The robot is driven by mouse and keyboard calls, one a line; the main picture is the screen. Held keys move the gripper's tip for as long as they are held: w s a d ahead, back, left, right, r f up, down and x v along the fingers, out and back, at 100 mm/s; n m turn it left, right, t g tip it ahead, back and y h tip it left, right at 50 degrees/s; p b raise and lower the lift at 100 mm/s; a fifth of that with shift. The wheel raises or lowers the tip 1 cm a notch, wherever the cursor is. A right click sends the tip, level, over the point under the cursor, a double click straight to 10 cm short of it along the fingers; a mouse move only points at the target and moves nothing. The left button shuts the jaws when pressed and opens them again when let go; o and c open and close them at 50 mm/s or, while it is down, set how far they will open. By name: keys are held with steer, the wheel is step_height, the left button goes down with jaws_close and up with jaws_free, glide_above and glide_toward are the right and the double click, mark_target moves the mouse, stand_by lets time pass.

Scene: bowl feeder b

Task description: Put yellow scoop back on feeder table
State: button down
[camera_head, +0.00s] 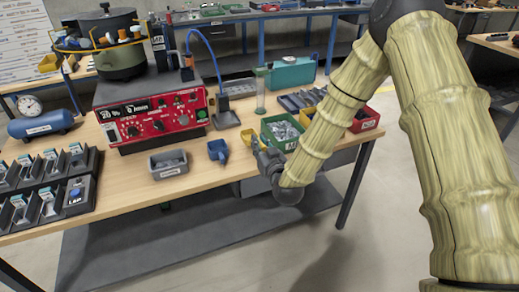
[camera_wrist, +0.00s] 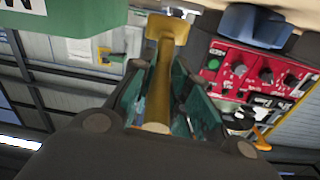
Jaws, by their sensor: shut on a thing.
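My gripper (camera_wrist: 160,100) is shut on the yellow scoop (camera_wrist: 160,85), with the handle running between the fingers in the wrist view. In the head view only a small yellow part of the scoop (camera_head: 254,141) shows beside my gripper (camera_head: 262,150), at the front edge of the feeder table (camera_head: 125,190). The rest of it is hidden by my wrist. I cannot tell whether the scoop touches the table.
A green bin of metal parts (camera_head: 283,131) stands close behind my wrist, with red bins (camera_head: 364,120) farther right. The red control box (camera_head: 155,115) carries the bowl feeder.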

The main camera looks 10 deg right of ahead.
steer(key=shift+w, duration=0.45)
steer(key=shift+w+f+p, duration=0.1)
steer(key=shift+f+p, duration=0.2)
steer(key=shift+f, duration=1.5)
steer(key=shift+f, duration=0.15)
steer(key=c, duration=1.4)
jaws_free()
steer(key=shift+o, duration=0.2)
steer(key=b+v, duration=0.1)
steer(key=v, duration=1.1)
steer(key=shift+b, duration=0.4)
